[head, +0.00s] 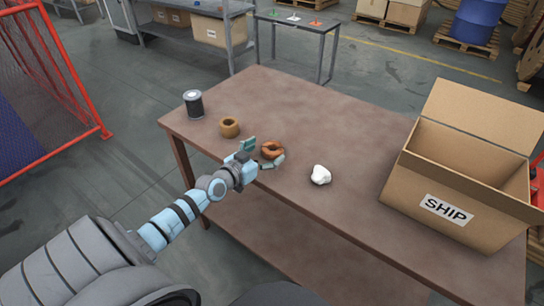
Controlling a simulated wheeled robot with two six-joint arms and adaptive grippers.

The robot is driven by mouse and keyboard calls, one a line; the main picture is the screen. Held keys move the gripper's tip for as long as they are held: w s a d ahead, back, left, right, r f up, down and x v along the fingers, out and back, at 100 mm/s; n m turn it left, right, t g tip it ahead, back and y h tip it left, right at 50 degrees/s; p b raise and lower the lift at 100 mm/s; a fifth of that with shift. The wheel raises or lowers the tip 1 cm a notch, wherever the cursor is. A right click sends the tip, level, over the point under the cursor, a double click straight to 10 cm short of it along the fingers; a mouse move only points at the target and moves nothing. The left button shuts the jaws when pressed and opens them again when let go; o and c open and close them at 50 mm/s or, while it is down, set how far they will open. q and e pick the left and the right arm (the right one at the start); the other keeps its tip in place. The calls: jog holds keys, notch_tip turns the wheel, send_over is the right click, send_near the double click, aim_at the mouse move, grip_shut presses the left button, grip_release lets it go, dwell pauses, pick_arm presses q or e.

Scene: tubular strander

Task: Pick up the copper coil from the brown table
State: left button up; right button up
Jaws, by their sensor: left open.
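The copper coil (272,149), a reddish-orange ring, lies on the brown table (330,125) near its front left edge. My left gripper (262,153) comes in from the front left and is open at the coil. One finger shows at the coil's left and the other at its front right. I cannot tell whether either finger touches it. The coil's near lower side is partly hidden by the gripper. My right gripper is not in view.
A tan ring (230,128) and a dark spool (193,103) stand left of the coil. A crumpled white lump (320,175) lies to its right. An open cardboard box (440,190) marked SHIP stands at the table's right end. The table's back middle is clear.

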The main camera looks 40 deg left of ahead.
aim_at(276, 145)
pick_arm(q)
jog(key=w, duration=0.1)
jog(key=w+f, duration=0.1)
jog(key=w, duration=0.1)
jog(key=shift+b, duration=0.35)
jog(key=shift+s+r, duration=0.1)
jog(key=shift+s, duration=0.05)
jog(key=c, duration=1.5)
jog(key=shift+r, duration=0.1)
